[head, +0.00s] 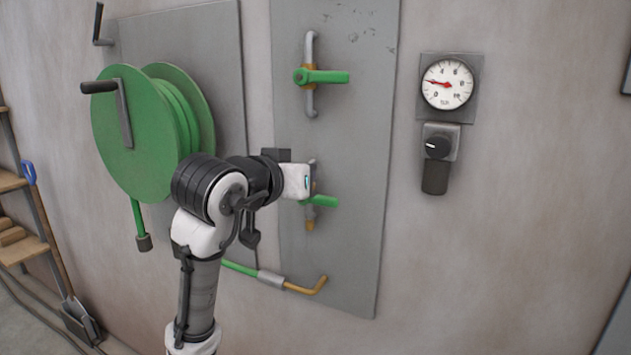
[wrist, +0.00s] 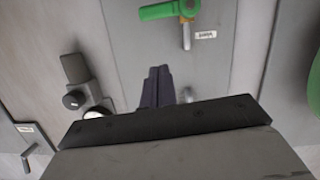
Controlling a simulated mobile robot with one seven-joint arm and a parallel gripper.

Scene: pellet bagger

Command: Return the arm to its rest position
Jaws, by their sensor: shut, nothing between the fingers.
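My arm reaches up in front of the grey wall panel (head: 340,110), its wrist beside the lower green valve handle (head: 322,201), partly covering that valve. In the head view my gripper's fingers are hidden behind the wrist. The wrist view looks upside down. There my gripper (wrist: 157,72) shows as two dark fingers side by side, shut with nothing between them. A green valve handle (wrist: 160,11) and a small label (wrist: 206,35) lie above the fingertips in that view, apart from them. The upper green handle (head: 325,77) lies horizontal above my wrist.
A green hose reel (head: 130,135) with a crank stands out from the wall on the left, behind my arm. A round gauge (head: 447,84) and a black knob (head: 438,146) are on the right. Shelves (head: 22,247) stand far left.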

